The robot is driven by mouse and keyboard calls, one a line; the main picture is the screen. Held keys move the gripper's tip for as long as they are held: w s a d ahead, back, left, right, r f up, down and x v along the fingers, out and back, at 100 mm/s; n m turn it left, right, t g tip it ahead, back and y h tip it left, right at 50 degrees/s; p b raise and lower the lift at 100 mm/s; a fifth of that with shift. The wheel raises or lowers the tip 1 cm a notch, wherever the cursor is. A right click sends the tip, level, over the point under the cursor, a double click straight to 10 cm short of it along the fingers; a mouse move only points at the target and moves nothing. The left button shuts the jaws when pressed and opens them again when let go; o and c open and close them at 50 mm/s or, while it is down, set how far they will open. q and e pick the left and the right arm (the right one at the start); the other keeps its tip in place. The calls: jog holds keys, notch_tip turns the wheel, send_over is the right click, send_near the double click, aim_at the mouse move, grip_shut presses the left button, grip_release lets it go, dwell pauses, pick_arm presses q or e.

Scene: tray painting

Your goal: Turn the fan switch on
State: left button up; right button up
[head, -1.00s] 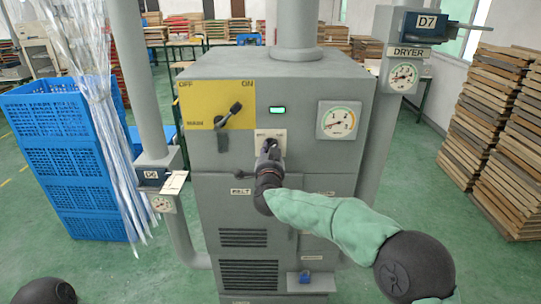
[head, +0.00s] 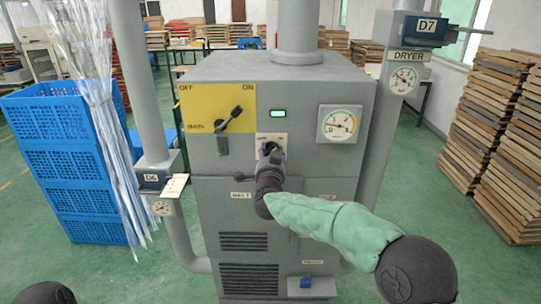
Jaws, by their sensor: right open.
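A grey machine cabinet (head: 340,90) stands in the middle. A yellow plate marked OFF, ON and MAIN (head: 190,105) is on its upper left front, with a black lever (head: 230,120) tilted up toward ON. A green lamp (head: 278,114) is lit beside it. Below the lamp is a small pale switch plate (head: 264,137), mostly hidden behind my right gripper (head: 271,152). The gripper is at this plate, open; its fingertips are small and partly hidden, and I cannot tell whether they touch the switch. The switch's setting is hidden. My left gripper is not in view.
A round gauge (head: 339,124) is to the right on the cabinet front. Pipes flank the cabinet, with a DRYER gauge (head: 404,80) on the right one. Blue crates (head: 70,165) and hanging clear plastic strips are at left, stacked wooden trays (head: 500,130) at right.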

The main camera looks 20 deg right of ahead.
jog(key=shift+s, duration=0.1)
jog(key=v, duration=1.2)
jog(key=shift+f, duration=0.1)
notch_tip(320, 180, down, 18)
jog(key=w+a+n+g+y, duration=0.1)
jog(key=a+n+g+y, duration=0.1)
jog(key=n+g+y, duration=0.15)
jog(key=s+a+f+n+g+y, duration=0.1)
jog(key=s+f+n+g, duration=0.15)
jog(key=f, duration=0.65)
jog(key=s+a+f+n+g+y, duration=0.15)
jog(key=s+f, duration=0.25)
jog(key=f, duration=0.6)
jog(key=s+a+f+n+g+y, duration=0.1)
jog(key=s+f+g, duration=0.3)
jog(key=s+f, duration=0.5)
jog(key=s+a+f+n+g+y, duration=0.1)
jog(key=s+f+g, duration=0.4)
jog(key=s, duration=1.2)
notch_tip(320, 180, down, 4)
jog(key=shift+a+f+y, duration=0.15)
jog(key=shift+a+y, duration=0.3)
jog(key=shift+y, duration=0.05)
jog(key=shift+n+g, duration=0.25)
